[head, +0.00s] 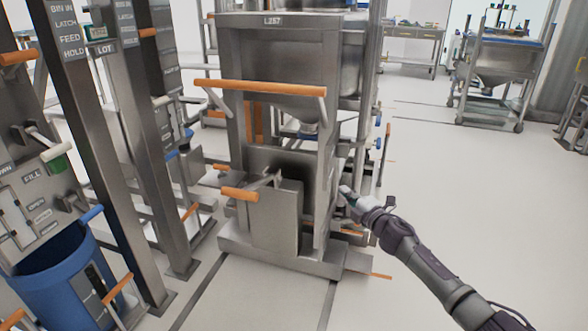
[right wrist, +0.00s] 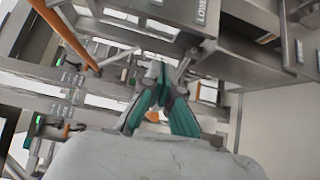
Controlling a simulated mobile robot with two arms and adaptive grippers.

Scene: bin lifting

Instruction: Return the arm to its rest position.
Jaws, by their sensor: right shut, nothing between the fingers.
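My right arm (head: 425,262) reaches in from the lower right in the head view. Its gripper (head: 346,194) is beside the right side of the grey metal bin stand (head: 275,208), low down. In the right wrist view the dark and green fingers of my right gripper (right wrist: 158,72) come together at the tips, shut with nothing between them. Metal bars and a labelled part lie close beyond the tips; I cannot tell whether they touch. My left gripper is not in view.
A bin labelled L257 (head: 300,65) stands in the frame, with an orange bar (head: 262,87) across its front. Control posts (head: 130,120) and a blue bucket (head: 62,280) stand at the left. The floor (head: 480,190) at the right is clear. A wheeled bin (head: 492,75) stands farther back.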

